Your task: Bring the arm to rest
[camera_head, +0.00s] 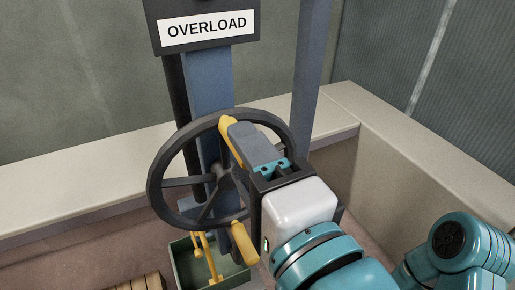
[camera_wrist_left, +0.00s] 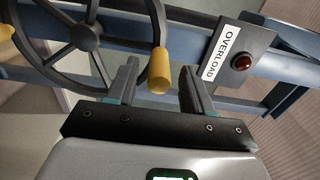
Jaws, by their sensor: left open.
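My left gripper (camera_head: 254,142) is at the right side of a dark handwheel (camera_head: 157,171) in the head view, its grey fingers raised against the rim. In the left wrist view the gripper (camera_wrist_left: 160,78) is open, and a yellow handle (camera_wrist_left: 159,72) on the wheel rim appears between its two fingers, with gaps on both sides. I cannot tell how deep the handle sits between them. In the head view one yellow handle (camera_head: 229,130) is right beside the fingers and another yellow handle (camera_head: 243,243) is lower on the wheel. My right gripper is not in view.
An OVERLOAD sign (camera_head: 207,27) is fixed above the wheel on a blue post (camera_head: 209,85); its red lamp (camera_wrist_left: 242,62) shows in the left wrist view. A green box (camera_head: 187,262) with yellow parts is below. A pale ledge (camera_head: 95,204) runs behind.

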